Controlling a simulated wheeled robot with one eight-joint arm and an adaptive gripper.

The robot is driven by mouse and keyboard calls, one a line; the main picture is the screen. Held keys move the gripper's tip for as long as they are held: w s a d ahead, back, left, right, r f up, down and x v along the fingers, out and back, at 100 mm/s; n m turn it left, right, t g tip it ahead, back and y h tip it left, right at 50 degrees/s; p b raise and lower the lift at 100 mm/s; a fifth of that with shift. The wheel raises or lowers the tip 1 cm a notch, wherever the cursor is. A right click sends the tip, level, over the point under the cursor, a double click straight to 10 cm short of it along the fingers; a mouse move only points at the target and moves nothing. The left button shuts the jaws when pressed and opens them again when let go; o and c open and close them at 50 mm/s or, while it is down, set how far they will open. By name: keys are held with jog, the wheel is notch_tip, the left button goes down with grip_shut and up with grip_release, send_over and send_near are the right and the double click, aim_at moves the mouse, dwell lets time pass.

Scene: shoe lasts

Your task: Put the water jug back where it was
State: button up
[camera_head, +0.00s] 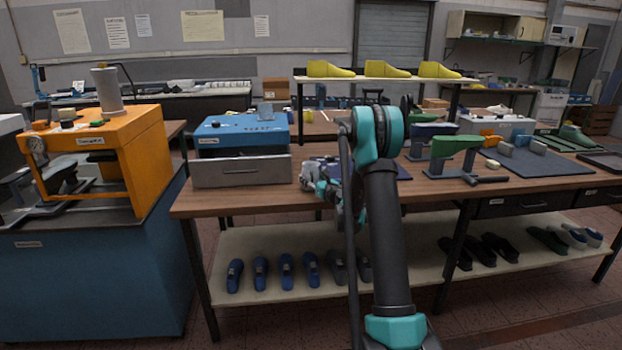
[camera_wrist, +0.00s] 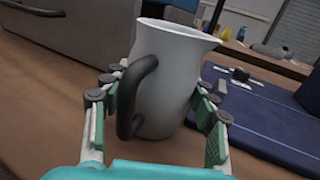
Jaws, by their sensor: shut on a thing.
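The water jug (camera_wrist: 175,75) is pale grey-white with a black handle (camera_wrist: 135,90) and a spout toward the right. It fills the middle of the wrist view and looks upright. My gripper (camera_wrist: 160,115) is shut on its body, with a finger on each side and the handle facing the wrist camera. I cannot tell whether its base touches the wooden tabletop. In the head view my gripper (camera_head: 325,185) is at the table's front, left of my arm; I cannot make out the jug there.
A dark blue mat (camera_wrist: 265,120) lies right of the jug on the wooden table (camera_wrist: 60,110). A blue machine (camera_head: 240,135) with a grey drawer front stands left of my gripper. Green and blue lasts on stands (camera_head: 455,145) are to the right. A raised shelf (camera_head: 385,79) holds yellow lasts.

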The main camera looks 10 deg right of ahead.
jog(key=shift+f, duration=0.1)
jog(key=o, duration=1.4)
jog(key=shift+c, duration=0.2)
